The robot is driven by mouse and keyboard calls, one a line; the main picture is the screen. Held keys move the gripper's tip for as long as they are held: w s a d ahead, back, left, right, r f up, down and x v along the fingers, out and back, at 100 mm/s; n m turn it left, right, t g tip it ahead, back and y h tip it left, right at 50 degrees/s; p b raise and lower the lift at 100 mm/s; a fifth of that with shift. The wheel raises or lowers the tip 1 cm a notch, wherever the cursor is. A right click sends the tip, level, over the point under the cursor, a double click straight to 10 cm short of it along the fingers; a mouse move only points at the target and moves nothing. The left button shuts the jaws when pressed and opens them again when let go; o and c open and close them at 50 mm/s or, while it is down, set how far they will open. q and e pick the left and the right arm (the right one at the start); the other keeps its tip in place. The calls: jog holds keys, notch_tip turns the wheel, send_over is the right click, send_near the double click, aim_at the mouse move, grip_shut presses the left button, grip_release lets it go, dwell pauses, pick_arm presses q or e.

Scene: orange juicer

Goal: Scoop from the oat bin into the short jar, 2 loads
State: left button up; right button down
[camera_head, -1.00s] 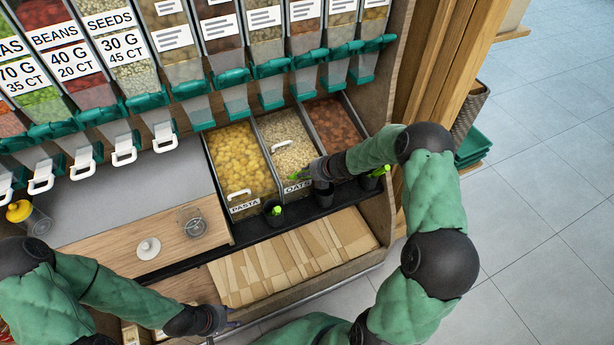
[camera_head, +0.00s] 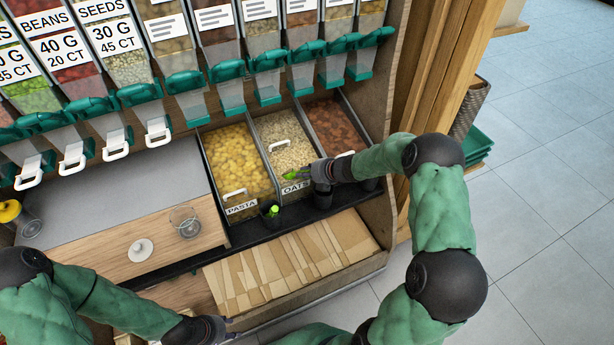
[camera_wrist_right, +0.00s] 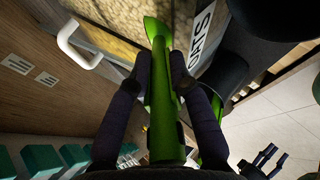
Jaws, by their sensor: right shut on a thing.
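The oat bin (camera_head: 287,140) is the middle bin of the row, labelled OATS, with pale flakes inside and a white handle. My right gripper (camera_head: 312,174) is at its front edge, shut on a green scoop (camera_head: 292,175). The right wrist view shows the scoop (camera_wrist_right: 163,95) between the two fingers, its head pointing away from me near the OATS label. The short jar seems to be the open clear jar (camera_head: 187,224) on the wooden counter, with a white lid (camera_head: 140,250) beside it. My left gripper (camera_head: 222,326) is low, in front of the counter; its fingers are too small to read.
The pasta bin (camera_head: 238,160) is left of the oats, and a bin of brown pieces (camera_head: 334,128) is right. A black holder with a green scoop (camera_head: 271,210) stands before the pasta. Paper bags (camera_head: 290,262) lie in front. Dispensers (camera_head: 185,90) hang above.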

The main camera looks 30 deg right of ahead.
jog(key=shift+w+d+r+t, duration=0.2)
jog(key=shift+w+r+t, duration=0.1)
jog(key=shift+w+r, duration=0.5)
jog(key=shift+w+a+r, duration=0.15)
jog(key=shift+w+a, duration=0.1)
jog(key=shift+w, duration=0.25)
jog(key=shift+s+d+r+t+y, duration=0.2)
jog(key=shift+s+r+t, duration=0.1)
jog(key=shift+s+r, duration=0.4)
jog(key=shift+s+d+r+t+y, duration=0.1)
jog(key=shift+s+d+r+t, duration=0.15)
jog(key=shift+s+r, duration=0.4)
jog(key=shift+t, duration=0.65)
jog(key=shift+s+r, duration=2.05)
jog(key=shift+s, duration=0.2)
jog(key=shift+a, duration=0.1)
